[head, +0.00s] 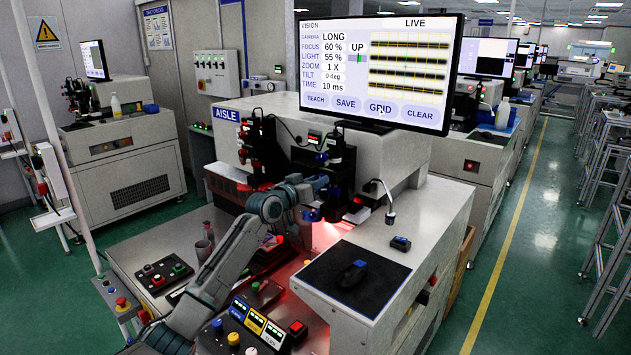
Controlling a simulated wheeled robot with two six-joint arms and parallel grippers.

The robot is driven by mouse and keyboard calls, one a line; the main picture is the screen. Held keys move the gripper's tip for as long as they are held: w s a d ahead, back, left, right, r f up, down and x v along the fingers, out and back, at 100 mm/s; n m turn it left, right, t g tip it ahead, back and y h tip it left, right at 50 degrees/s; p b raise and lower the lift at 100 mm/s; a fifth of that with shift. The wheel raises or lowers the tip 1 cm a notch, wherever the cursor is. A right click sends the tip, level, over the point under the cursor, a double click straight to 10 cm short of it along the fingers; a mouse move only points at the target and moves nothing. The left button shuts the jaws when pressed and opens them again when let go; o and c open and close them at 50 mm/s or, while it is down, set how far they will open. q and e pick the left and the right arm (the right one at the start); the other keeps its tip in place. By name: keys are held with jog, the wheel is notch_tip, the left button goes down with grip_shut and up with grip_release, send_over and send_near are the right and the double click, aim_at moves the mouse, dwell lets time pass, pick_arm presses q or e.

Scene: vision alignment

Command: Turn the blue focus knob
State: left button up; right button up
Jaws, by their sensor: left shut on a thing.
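My left arm reaches in from the lower left to the camera and lens assembly on the machine. My left gripper (328,192) is at the lower part of the dark lens column (341,165). It is shut on a small blue knob (335,191), mostly hidden by the fingers and too small to show its angle. The monitor (410,70) above reads camera LONG, focus 60 %, light 55 %, zoom 1 X, with UP beside a small bar. Its live picture shows dark horizontal bands. My right gripper is not in view.
A second lens column with red parts (262,150) stands left of my gripper. A gooseneck lamp (389,215) and a mouse (352,274) on a black pad are to the right. Button panels (162,275) and coloured switch boxes (255,322) lie near my forearm.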

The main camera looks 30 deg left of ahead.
pick_arm(q)
jog(key=shift+n+p, duration=2)
jog(key=shift+n, duration=1.8)
jog(key=o, duration=1)
jog(key=s+b, duration=0.2)
jog(key=s, duration=0.8)
jog(key=shift+s+a, duration=0.35)
jog(key=shift+a, duration=0.1)
